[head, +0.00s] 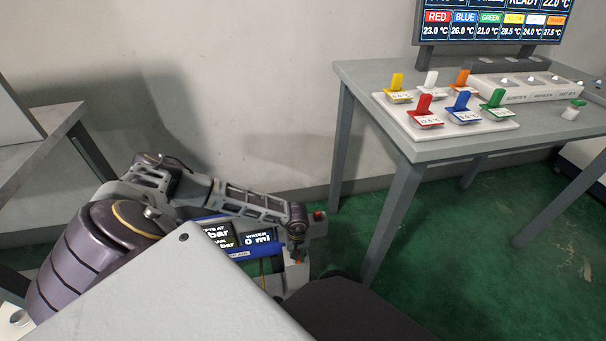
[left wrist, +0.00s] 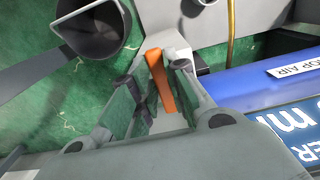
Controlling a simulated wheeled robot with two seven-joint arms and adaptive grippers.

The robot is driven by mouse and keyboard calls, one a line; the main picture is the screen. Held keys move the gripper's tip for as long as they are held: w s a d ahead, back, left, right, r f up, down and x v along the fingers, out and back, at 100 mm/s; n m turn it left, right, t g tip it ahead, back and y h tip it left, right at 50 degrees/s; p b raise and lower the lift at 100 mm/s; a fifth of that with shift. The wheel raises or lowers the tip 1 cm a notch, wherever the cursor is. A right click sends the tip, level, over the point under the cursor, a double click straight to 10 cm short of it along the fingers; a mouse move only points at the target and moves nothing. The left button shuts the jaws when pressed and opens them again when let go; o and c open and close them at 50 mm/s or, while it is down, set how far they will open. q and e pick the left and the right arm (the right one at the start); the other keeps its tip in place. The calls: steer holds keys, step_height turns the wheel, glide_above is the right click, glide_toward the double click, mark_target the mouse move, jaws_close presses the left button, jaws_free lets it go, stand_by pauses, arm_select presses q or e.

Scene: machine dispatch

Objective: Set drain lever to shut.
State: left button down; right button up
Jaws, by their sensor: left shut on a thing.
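The machine (head: 318,228) stands low beside the table, with two small displays, one reading water 0 ml (head: 258,238). An orange lever (left wrist: 158,80) shows in the left wrist view on the machine's pale side; I take it for the drain lever. My left gripper (head: 297,252) is at the machine's right end, and in the left wrist view (left wrist: 154,84) its fingers are on either side of the lever, shut on it. The fingers partly hide the lever, and its shut mark is not readable. My right gripper is not in view.
A blue bar (left wrist: 240,88) labelled with "AIR" lies right of the lever. A dark round cup-like part (left wrist: 92,28) is at upper left. The grey table (head: 440,148) carries a white board (head: 465,132) of coloured tags. Green floor (head: 460,245) is open below it.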

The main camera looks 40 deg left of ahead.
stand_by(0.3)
arm_select(q)
steer(key=c, duration=1.4)
jaws_free()
steer(key=shift+r, duration=0.15)
steer(key=shift+r, duration=5.85)
